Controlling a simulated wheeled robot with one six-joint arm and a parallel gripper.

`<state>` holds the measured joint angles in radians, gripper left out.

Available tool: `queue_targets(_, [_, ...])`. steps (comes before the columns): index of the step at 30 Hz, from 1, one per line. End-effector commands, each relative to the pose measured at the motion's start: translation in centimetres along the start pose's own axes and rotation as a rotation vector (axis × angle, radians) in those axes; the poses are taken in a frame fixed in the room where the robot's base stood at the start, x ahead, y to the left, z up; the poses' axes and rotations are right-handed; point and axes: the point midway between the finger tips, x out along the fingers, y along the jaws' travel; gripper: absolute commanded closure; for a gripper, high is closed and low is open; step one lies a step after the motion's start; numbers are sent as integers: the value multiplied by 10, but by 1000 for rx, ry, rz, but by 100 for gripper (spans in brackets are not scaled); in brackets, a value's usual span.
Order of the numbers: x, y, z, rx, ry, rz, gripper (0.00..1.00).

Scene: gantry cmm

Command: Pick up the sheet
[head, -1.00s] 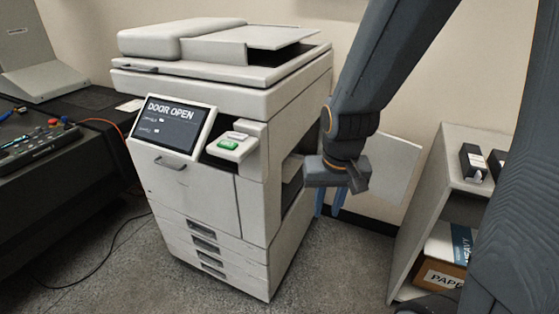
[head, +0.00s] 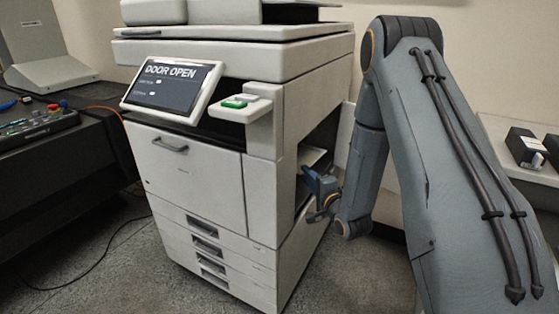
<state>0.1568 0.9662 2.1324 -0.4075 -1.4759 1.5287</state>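The printer (head: 195,180) stands in the middle with its side opening (head: 326,135) facing right. Inside that opening a pale flat piece (head: 313,156) shows, which looks like the sheet; most of it is hidden by the dark interior and my gripper. My gripper (head: 308,180) is at the opening, just below and in front of the pale piece, with its blue fingers turned toward the printer. I cannot tell whether the fingers are apart or touch the sheet.
The open side door (head: 345,130) stands behind my arm, mostly hidden. The printer's screen (head: 172,87) reads "DOOR OPEN". A shelf (head: 500,130) with a dark box (head: 525,147) is at the right. A dark bench (head: 75,160) is at the left. Floor in front is clear.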

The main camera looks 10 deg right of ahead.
Motion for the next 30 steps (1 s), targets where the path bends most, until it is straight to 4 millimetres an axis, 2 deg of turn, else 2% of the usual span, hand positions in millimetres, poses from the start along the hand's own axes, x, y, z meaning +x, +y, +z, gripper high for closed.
queue_targets(1, [0,6,0,22,-2,-18,76])
queue_targets(8, [10,5,1,60,-10,-59,76])
queue_targets(24, [74,6,0,59,-9,-57,76])
queue_targets(30, [79,6,-1,60,-8,-56,76])
